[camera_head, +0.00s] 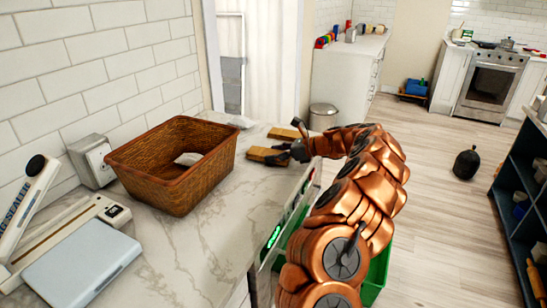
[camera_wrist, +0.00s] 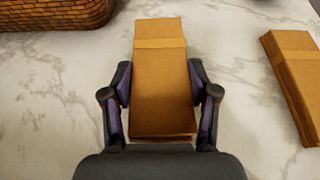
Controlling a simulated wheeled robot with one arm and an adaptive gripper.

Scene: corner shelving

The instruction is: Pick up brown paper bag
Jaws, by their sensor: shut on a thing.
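A brown paper bag (camera_wrist: 162,85), folded flat, lies between the two fingers of my gripper (camera_wrist: 162,95) in the wrist view. The fingers press on its left and right sides. In the head view the same bag (camera_head: 263,155) shows at the tip of my gripper (camera_head: 284,152), low over the marble counter; I cannot tell whether it touches the counter. A second brown paper bag (camera_wrist: 295,75) lies at the right of the wrist view, apart from my gripper. It also shows behind my gripper in the head view (camera_head: 284,134).
A brown wicker basket (camera_head: 150,172) stands on the marble counter (camera_head: 185,245) left of my gripper. A sealer (camera_head: 75,235) and a pale flat device (camera_head: 80,270) are at the near left. Counter between basket and bags is clear.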

